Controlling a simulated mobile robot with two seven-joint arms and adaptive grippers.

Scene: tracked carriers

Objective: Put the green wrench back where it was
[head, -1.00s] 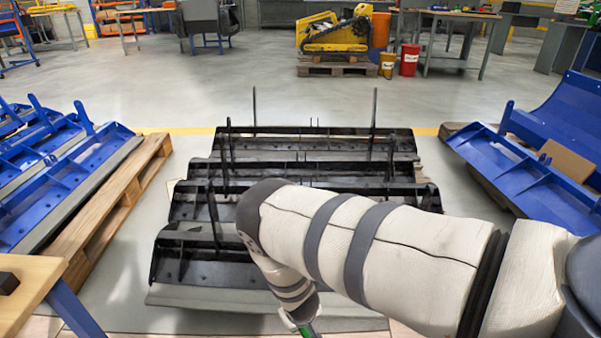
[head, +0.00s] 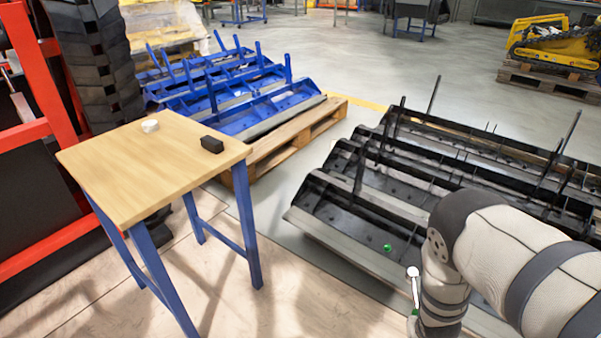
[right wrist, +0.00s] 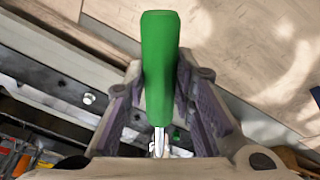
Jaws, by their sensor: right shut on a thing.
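The green wrench (right wrist: 160,50) shows in the right wrist view as a thick green handle with a short metal shaft. My right gripper (right wrist: 162,95) is shut on the green handle, with a purple-grey finger on each side. The shaft's far end is partly hidden by the gripper. In the head view, my right arm hides most of the gripper; a pale piece with a bit of green shows beside the arm, over the front edge of the black carriers. My left gripper is in neither view.
A wooden table (head: 125,185) with blue legs stands at left, holding a white block (head: 150,126) and a black block (head: 212,144). Black carriers (head: 345,225) lie at right; a small green spot (head: 387,247) shows there. Blue carriers (head: 262,112) lie on a pallet behind the table.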

